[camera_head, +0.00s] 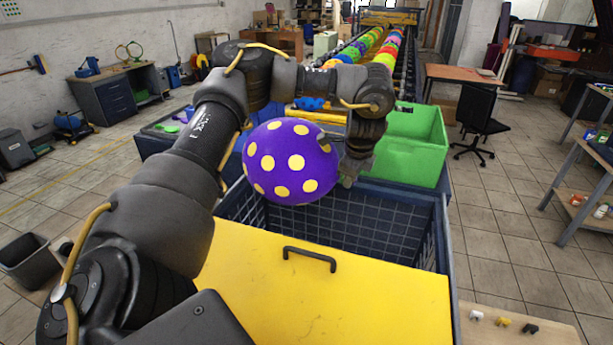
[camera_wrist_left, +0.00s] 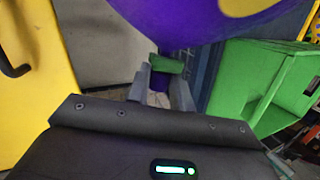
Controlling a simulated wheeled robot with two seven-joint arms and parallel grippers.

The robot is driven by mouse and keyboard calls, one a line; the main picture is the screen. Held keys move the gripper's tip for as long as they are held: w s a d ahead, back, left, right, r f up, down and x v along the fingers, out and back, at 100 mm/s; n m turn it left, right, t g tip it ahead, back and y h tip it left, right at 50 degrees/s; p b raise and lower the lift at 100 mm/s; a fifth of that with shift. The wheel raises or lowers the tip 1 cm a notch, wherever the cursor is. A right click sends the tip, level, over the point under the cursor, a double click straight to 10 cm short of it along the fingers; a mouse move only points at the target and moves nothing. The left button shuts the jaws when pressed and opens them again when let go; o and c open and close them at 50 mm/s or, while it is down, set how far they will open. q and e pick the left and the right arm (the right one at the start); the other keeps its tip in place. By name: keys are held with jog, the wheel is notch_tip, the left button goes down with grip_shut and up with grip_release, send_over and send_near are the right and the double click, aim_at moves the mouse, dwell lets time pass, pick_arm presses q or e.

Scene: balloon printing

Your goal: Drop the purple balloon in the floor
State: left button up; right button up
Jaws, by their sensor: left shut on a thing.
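The purple balloon (camera_head: 290,162) with yellow dots is in the head view, above the dark blue mesh-walled bin (camera_head: 385,226). My left gripper (camera_head: 335,158) is at the balloon's right side, shut on it. In the left wrist view, the balloon (camera_wrist_left: 190,18) fills the top, and a bit of purple shows between the fingers (camera_wrist_left: 160,88). The exact grip point is partly hidden in the head view. Grey tiled floor (camera_head: 510,220) shows to the right of the bin and also at the left. My right gripper is not in view.
A yellow panel (camera_head: 320,290) with a black handle lies in front of the bin. A green crate (camera_head: 410,145) stands behind and right. A black chair (camera_head: 478,120), a desk (camera_head: 460,75) and shelves stand at right. A small dark waste bin (camera_head: 30,260) is at left.

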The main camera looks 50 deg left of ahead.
pick_arm(q)
jog(key=shift+d+f, duration=0.2)
jog(key=shift+f, duration=0.05)
notch_tip(320, 180, down, 5)
jog(key=shift+w+f, duration=0.1)
jog(key=shift+f, duration=0.1)
jog(key=o, duration=1)
jog(key=shift+a, duration=0.1)
jog(key=shift+c, duration=0.2)
jog(key=shift+r, duration=0.1)
